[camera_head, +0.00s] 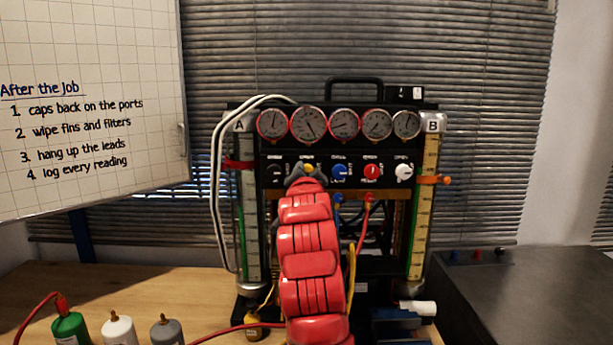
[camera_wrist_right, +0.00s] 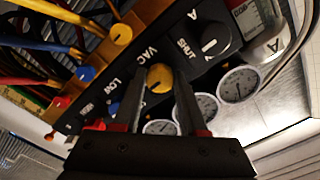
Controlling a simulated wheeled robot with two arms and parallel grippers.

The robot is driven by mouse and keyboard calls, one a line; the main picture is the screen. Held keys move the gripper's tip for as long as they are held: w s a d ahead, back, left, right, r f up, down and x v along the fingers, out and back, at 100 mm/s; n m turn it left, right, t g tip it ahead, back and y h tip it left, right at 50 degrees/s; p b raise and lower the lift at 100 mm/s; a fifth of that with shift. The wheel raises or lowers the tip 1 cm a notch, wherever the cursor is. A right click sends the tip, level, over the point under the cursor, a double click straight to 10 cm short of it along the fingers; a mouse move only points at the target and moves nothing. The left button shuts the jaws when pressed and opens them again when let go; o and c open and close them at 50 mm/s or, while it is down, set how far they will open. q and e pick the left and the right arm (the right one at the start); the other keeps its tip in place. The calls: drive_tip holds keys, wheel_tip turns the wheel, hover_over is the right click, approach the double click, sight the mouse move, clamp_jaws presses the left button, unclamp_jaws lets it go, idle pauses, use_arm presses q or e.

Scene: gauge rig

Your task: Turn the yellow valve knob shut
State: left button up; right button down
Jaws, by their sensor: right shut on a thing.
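The yellow valve knob (camera_head: 309,168) is on the black panel of the gauge rig, second from the left in the row of knobs. It also shows in the right wrist view (camera_wrist_right: 159,77), beside the label "VAC". My right gripper (camera_head: 307,175) is at the panel, its red arm reaching up from below. In the right wrist view its two fingers (camera_wrist_right: 160,86) are on either side of the yellow knob, shut on it. The fingers hide part of the knob, and I cannot read its pointer. My left gripper is in neither view.
A black knob (camera_head: 275,172) is left of the yellow one; blue (camera_head: 339,172), red (camera_head: 372,171) and white (camera_head: 403,171) knobs are to the right. Round gauges (camera_head: 343,124) sit above. Hoses hang below the panel. Several small bottles (camera_head: 118,329) stand at the front left of the bench.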

drive_tip(key=shift+f, duration=0.1)
drive_tip(key=shift+c, duration=2.2)
unclamp_jaws()
drive_tip(key=s+b, duration=0.2)
drive_tip(key=s, duration=1.5)
drive_tip(key=shift+s, duration=0.2)
